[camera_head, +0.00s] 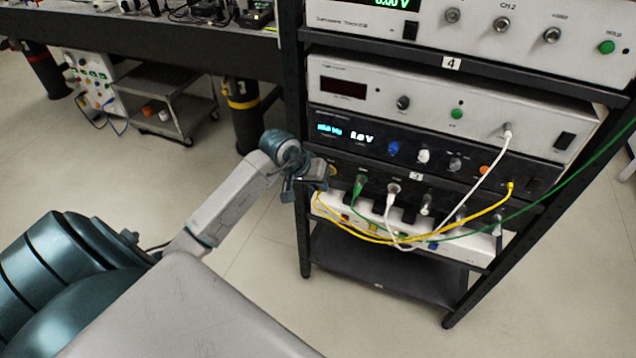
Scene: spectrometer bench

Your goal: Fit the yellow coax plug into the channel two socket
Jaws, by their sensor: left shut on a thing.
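My left gripper (312,186) is at the left front of the rack, shut, by the left end of a yellow cable (370,236). It appears to hold the yellow plug on that end, but the plug is hidden by the fingers. The cable sags to the right and its other yellow end (510,187) is at the lower dark panel. A socket under the "CH 2" label (502,24) is on the top instrument, well above and right of the gripper. I cannot tell whether this is the channel two socket. My right gripper is not in view.
A green plug (360,182) and a white plug (393,190) sit in the row right of the gripper. A white cable (488,172) and a green cable (566,178) cross the rack front. The rack's left post (296,110) stands close to the gripper. Open floor lies left.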

